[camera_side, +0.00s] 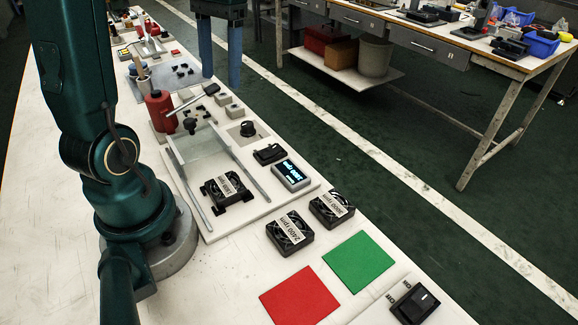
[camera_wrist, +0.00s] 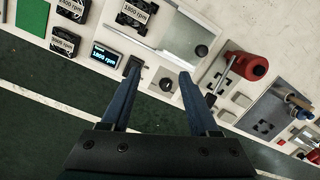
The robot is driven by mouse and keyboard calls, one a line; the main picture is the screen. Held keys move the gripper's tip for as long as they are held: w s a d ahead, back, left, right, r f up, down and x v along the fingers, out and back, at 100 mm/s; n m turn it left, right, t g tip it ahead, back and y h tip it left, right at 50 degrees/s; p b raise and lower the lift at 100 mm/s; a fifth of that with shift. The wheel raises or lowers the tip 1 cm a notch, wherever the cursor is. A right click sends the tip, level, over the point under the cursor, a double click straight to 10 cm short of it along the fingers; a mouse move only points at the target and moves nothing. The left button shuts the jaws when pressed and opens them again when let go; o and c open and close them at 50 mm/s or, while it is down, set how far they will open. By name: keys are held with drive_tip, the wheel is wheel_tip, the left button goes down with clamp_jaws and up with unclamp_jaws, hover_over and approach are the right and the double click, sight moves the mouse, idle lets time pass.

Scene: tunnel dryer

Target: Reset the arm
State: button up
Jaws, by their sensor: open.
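My gripper (camera_side: 221,84) hangs at the top of the side view, its two blue fingers apart and pointing down, above the bench's far edge. In the wrist view, my gripper (camera_wrist: 160,68) has its fingers spread with nothing held between them. Below it lies the dryer's white base plate, with the lit display (camera_wrist: 106,54) reading 1800 rpm and a black knob (camera_wrist: 166,84). The display also shows in the side view (camera_side: 292,175). A fan labelled 1800 rpm (camera_side: 226,189) sits at the near end of the clear tunnel (camera_side: 203,146).
Two loose fans, one labelled 2400 rpm (camera_side: 289,233) and another (camera_side: 332,208), lie near a green square (camera_side: 359,260) and a red square (camera_side: 300,297). A black switch (camera_side: 415,303) is at lower right.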

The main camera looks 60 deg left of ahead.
drive_tip(key=s+d+f+m+t, duration=0.1)
drive_tip(key=s+d+m+t, duration=0.1)
drive_tip(key=d, duration=0.5)
drive_tip(key=s+d+f+m+t, duration=0.2)
drive_tip(key=d+t, duration=0.3)
drive_tip(key=d, duration=0.2)
drive_tip(key=shift+s+m, duration=0.2)
drive_tip(key=shift+m, duration=0.1)
